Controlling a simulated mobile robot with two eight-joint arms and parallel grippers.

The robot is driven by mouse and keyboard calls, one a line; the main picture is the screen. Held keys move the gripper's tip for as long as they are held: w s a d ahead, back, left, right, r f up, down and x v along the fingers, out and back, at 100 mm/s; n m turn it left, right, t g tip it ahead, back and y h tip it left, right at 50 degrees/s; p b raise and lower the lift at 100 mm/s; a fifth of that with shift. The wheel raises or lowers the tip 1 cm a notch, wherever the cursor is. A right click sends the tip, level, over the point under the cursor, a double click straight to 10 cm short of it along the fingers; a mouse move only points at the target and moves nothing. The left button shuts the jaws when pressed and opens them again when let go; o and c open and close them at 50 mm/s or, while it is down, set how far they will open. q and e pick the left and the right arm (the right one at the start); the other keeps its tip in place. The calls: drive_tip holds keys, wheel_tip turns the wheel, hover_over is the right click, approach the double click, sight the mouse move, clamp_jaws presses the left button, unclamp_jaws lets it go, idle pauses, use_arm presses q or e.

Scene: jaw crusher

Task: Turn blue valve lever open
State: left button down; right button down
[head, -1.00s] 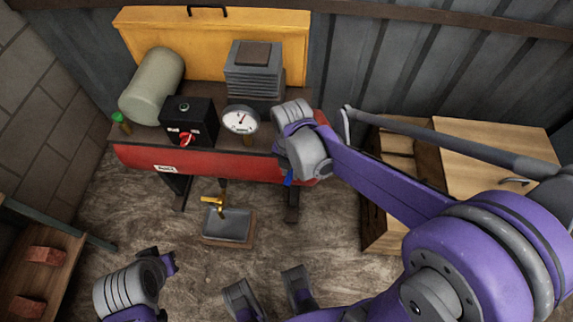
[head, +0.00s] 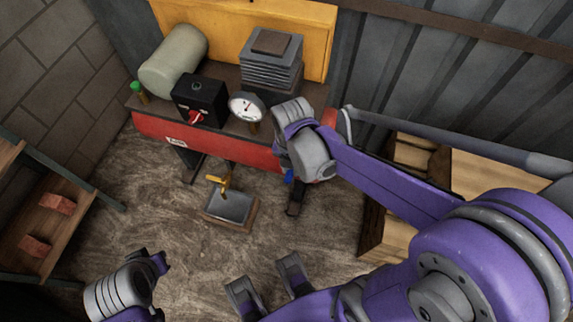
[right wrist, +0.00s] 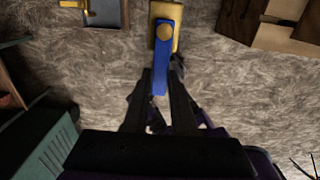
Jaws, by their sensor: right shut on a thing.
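The blue valve lever (right wrist: 162,50) shows in the right wrist view. It is joined by a round brass pivot to a brass valve body (right wrist: 177,40) and points down the picture. My right gripper (right wrist: 163,78) is shut on the lever's free end, one dark finger on each side. In the head view only a bit of the blue lever (head: 289,176) shows under my right wrist, and the right fingertips are hidden. My left gripper (head: 160,263) is low at the left, away from the valve; its jaw opening is unclear.
The red tank (head: 225,146) carries a gauge (head: 247,107), a black switch box (head: 201,101) and a finned block (head: 272,60). A brass tap (head: 219,183) stands over a tray (head: 230,207) on the floor. Wooden crates (head: 412,165) stand right; a shelf (head: 52,225) stands left.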

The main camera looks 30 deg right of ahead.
sight(291, 172)
idle(0.3)
drive_tip(key=c, duration=0.7)
unclamp_jaws()
drive_tip(key=shift+r, duration=0.1)
wheel_tip(291, 172, up, 11)
drive_tip(key=shift+f+p, duration=0.15)
drive_tip(key=shift+p, duration=0.9)
